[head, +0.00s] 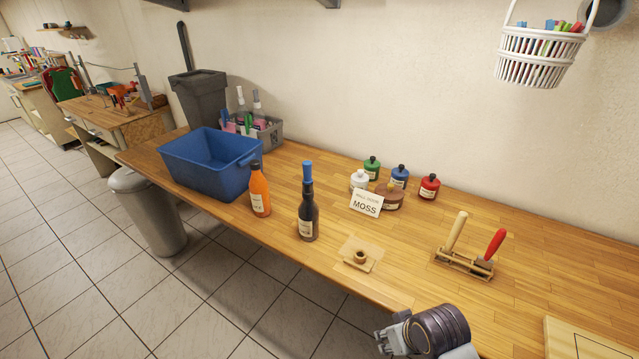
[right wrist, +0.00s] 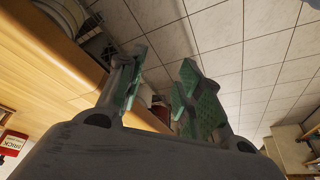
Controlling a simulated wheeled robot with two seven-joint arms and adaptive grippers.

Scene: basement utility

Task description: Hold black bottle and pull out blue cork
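The black bottle (head: 308,218) stands upright on the wooden counter near its front edge, in the middle of the head view. The blue cork (head: 307,170) sits in the top of its neck. My right gripper (head: 384,341) is at the bottom of the head view, by the counter's front edge, to the right of the bottle and well apart from it. In the right wrist view its two green-padded fingers (right wrist: 160,85) are spread apart with nothing held between them. My left gripper is not in view.
An orange bottle (head: 260,191) stands just left of the black one, and a blue bin (head: 200,172) is farther left. A small wooden holder (head: 374,254) lies to the right. Paint bottles and a MOSS card (head: 366,204) are behind. A tool rack (head: 462,263) is at right.

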